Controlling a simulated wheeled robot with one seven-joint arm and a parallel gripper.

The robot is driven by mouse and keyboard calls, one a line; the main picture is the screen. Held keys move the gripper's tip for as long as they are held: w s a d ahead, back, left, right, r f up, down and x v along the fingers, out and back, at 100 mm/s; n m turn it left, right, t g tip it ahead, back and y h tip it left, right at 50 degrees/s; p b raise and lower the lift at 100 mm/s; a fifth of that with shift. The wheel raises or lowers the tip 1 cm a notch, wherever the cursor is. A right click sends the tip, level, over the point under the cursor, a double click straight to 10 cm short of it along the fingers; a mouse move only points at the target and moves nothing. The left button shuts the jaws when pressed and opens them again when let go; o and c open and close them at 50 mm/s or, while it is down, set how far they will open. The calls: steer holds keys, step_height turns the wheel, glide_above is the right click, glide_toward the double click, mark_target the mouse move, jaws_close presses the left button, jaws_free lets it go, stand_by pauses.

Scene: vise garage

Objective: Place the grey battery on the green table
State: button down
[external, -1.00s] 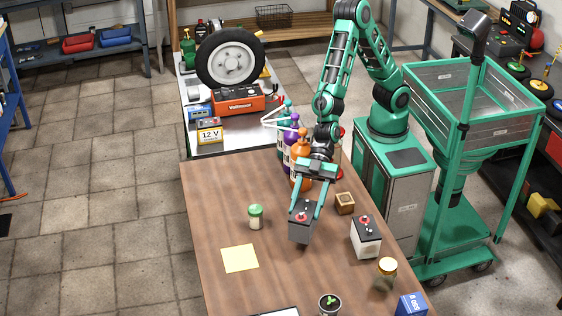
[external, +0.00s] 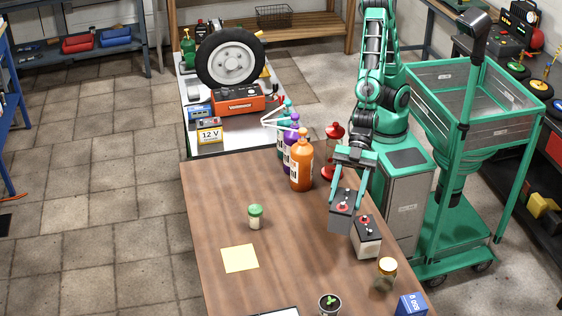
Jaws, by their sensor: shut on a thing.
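I see no plainly green tabletop; the rear bench (external: 200,149) has a pale top.
Orange (external: 301,168) and purple (external: 290,147) pump bottles stand at the table's back. A green-lidded jar (external: 255,217), a yellow note (external: 240,258), a gold-lidded jar (external: 386,273), a potted plant (external: 329,303) and a blue box (external: 411,305) are on it. A green cart (external: 480,140) is at right.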

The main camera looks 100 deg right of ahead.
steer(key=w+d+r+m+t+h, duration=0.2)
steer(key=w+d+r, duration=0.4)
steer(key=w, duration=0.4)
steer(key=w+d+r+m+t+h, duration=0.1)
steer(key=w+d+r+m, duration=0.15)
steer(key=w+d, duration=0.55)
steer(key=w+d+r+m+t+h, duration=0.2)
steer(key=w+d+r+h, duration=0.15)
steer(key=w+d, duration=0.9)
steer(key=w+d+f+m+h, duration=0.15)
steer(key=d+f, duration=0.25)
steer(key=d, duration=0.6)
steer(key=s+d+f+m+h, duration=0.15)
steer(key=d+f, duration=0.25)
steer(key=d, duration=0.6)
steer(key=s+d+f+m, duration=0.1)
steer(key=s+d+f, duration=0.1)
steer(key=d+f, duration=0.6)
steer(key=shift+s+f+m+t+h, duration=0.15)
steer(key=shift+f+m+t+h, duration=0.2)
steer(key=shift+f, duration=0.25)
